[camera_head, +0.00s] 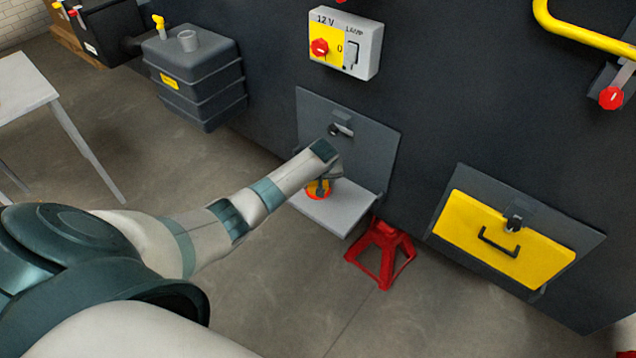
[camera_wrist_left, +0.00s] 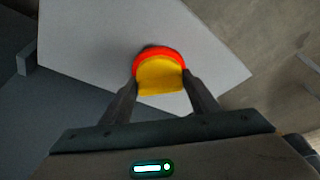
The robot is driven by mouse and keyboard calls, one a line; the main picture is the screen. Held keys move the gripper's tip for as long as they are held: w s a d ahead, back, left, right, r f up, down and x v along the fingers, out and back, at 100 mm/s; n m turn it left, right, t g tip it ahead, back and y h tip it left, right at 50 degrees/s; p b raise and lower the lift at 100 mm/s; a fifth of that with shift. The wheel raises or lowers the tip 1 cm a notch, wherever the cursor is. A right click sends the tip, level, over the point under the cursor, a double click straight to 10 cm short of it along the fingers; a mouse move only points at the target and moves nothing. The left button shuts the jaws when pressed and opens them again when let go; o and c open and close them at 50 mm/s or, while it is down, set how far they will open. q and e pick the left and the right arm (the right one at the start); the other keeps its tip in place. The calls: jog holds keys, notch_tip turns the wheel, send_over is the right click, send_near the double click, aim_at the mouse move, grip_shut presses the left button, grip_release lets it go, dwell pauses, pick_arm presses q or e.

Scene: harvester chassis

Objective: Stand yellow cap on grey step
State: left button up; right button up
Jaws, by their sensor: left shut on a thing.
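The yellow cap (camera_head: 317,187) has a red-orange rim and sits at the end of my left arm, over the grey step (camera_head: 343,215). My left gripper (camera_head: 328,174) is shut on the cap. In the left wrist view the cap (camera_wrist_left: 160,77) is between the two fingers of my gripper (camera_wrist_left: 160,92), with the light grey step (camera_wrist_left: 85,45) behind it. I cannot tell whether the cap touches the step. The gripper hides part of the cap in the head view. My right gripper is not in view.
A dark grey panel with a latch (camera_head: 350,120) rises behind the step. A red jack stand (camera_head: 382,252) is just right of it. A yellow hatch (camera_head: 500,235) is farther right, and a grey ribbed tank (camera_head: 195,75) is at the upper left. A white table (camera_head: 25,85) stands at the left.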

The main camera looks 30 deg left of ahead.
pick_arm(q)
jog(key=shift+f, duration=0.15)
jog(key=shift+f, duration=0.1)
jog(key=o, duration=1.3)
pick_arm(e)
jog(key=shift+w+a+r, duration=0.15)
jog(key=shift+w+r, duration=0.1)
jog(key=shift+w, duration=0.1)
pick_arm(q)
jog(key=shift+r, duration=0.2)
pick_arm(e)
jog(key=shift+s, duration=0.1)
pick_arm(q)
jog(key=shift+d+r, duration=0.1)
jog(key=shift+r, duration=0.25)
jog(key=shift+p+v, duration=0.4)
jog(key=shift+v, duration=5.3)
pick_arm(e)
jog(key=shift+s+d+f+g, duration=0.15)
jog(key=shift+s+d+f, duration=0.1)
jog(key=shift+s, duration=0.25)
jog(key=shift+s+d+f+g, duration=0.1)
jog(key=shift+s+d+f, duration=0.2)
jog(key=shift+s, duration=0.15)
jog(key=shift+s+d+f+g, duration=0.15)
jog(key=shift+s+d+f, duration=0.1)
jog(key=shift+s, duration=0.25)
pick_arm(q)
jog(key=shift+s, duration=0.1)
